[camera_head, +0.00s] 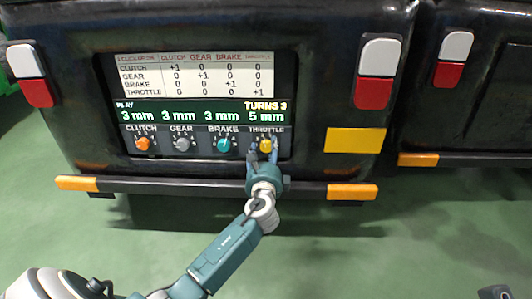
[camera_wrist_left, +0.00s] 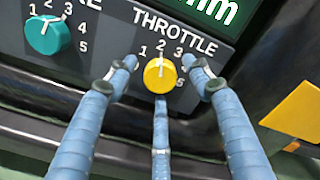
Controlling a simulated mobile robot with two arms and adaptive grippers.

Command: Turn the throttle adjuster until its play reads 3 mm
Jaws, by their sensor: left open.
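The yellow throttle adjuster knob (camera_head: 265,146) sits at the right end of the dark panel on the rickshaw's back. In the left wrist view the knob (camera_wrist_left: 159,75) shows a pale pointer mark facing up, near the 2. The display (camera_head: 200,112) reads 3 mm for clutch, gear and brake, and 5 mm for throttle, with TURNS 3 above. My left gripper (camera_head: 264,155) is open in front of the knob. In the left wrist view the gripper's (camera_wrist_left: 160,63) blue fingers spread left, right and below the knob, with gaps beside it.
Orange clutch (camera_head: 142,144), grey gear (camera_head: 181,144) and teal brake (camera_head: 224,145) knobs sit left in the same row. A chart (camera_head: 195,75) hangs above the display. A bumper bar (camera_head: 215,187) runs below the panel. A second vehicle (camera_head: 480,80) stands at right.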

